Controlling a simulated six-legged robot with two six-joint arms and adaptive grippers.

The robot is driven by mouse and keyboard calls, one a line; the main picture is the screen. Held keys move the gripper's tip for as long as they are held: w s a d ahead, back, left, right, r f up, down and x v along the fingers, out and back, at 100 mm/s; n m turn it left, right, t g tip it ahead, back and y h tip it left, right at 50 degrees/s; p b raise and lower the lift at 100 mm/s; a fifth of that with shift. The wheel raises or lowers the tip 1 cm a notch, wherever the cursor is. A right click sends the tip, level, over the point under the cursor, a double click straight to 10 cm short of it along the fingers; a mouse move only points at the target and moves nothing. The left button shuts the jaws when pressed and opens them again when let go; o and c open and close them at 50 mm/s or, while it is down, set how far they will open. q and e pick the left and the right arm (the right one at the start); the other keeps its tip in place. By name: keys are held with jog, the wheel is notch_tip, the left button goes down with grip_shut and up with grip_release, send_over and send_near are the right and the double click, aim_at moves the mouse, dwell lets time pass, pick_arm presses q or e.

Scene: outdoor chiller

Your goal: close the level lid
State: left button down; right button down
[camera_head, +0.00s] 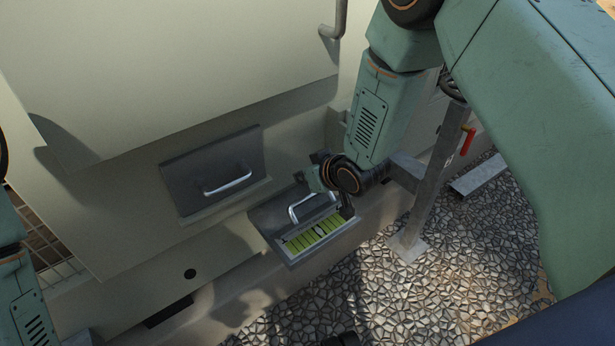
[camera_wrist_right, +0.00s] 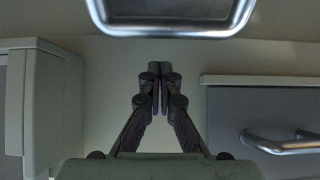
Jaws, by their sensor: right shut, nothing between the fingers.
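The level lid (camera_head: 268,215) is a small grey flap with a bright metal handle (camera_head: 300,208), low on the chiller. It stands open, with a yellow-green striped level gauge (camera_head: 318,234) showing beside it. My right gripper (camera_head: 319,157) is just above the lid, by the chiller wall, and partly hidden by its own wrist. In the right wrist view its fingers (camera_wrist_right: 160,72) are shut and empty, pointing at the pale wall. A metal handle (camera_wrist_right: 170,32) crosses the top of that view, apart from the fingertips. My left gripper is out of view.
A second grey lid (camera_head: 190,180) with a handle is shut on the chiller wall to the left; it also shows in the wrist view (camera_wrist_right: 230,125). A metal post (camera_head: 432,185) with a red lever stands at the right. Gravel (camera_head: 400,300) lies in front.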

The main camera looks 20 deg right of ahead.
aim_at(312, 198)
jog(key=shift+s+d+f+b, duration=0.25)
jog(key=shift+s+f, duration=0.1)
jog(key=shift+s, duration=0.3)
jog(key=shift+s+d+f+b, duration=0.2)
jog(key=shift+s+f, duration=0.15)
jog(key=shift+s, duration=0.3)
jog(key=shift+s, duration=0.1)
jog(key=shift+s+d+p, duration=0.1)
jog(key=shift+s+p, duration=0.15)
jog(key=shift+p, duration=0.1)
